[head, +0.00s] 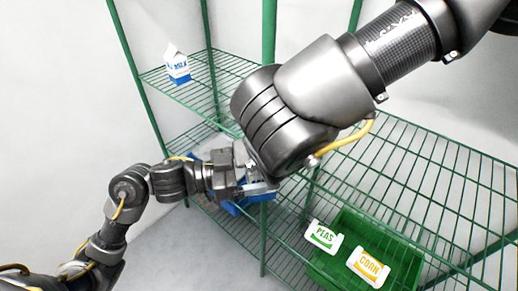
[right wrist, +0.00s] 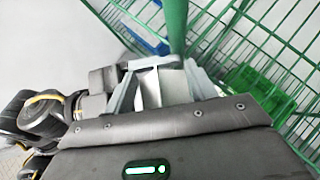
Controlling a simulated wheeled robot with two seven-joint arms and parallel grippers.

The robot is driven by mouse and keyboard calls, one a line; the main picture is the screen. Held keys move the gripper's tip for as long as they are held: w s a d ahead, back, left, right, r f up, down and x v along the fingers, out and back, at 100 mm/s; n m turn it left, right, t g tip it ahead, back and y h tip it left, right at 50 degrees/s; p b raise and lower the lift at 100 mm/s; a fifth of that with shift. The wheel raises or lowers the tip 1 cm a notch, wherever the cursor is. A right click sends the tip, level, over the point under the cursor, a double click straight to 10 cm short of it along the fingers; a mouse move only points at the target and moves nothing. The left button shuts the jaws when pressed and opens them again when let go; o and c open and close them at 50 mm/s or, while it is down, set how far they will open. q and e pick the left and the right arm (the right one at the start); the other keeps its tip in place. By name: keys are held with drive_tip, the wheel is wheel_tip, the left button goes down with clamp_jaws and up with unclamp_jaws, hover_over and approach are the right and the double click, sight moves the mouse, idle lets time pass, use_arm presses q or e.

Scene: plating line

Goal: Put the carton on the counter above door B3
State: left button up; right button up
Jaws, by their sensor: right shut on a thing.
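A white and blue carton (head: 177,66) stands upright on a green wire shelf in the head view, at the upper left. My left gripper (head: 262,188) is in the middle, close to the shelf post and below my right wrist; its jaw opening is not clear. My right gripper (right wrist: 163,75) shows in the right wrist view, shut on a pale grey-white thing (right wrist: 150,88) that I cannot identify. In the head view my right wrist hides that gripper. The counter and door B3 are not in view.
A green wire rack (head: 440,160) fills the middle and right. A green bin (head: 400,252) with peas (head: 323,237) and corn (head: 368,266) labels sits low at right. A blue object (head: 232,208) is partly hidden behind my left gripper. A green post (right wrist: 174,25) stands close beyond my right gripper.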

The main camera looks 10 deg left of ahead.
use_arm(q)
drive_tip(key=v, duration=1.2)
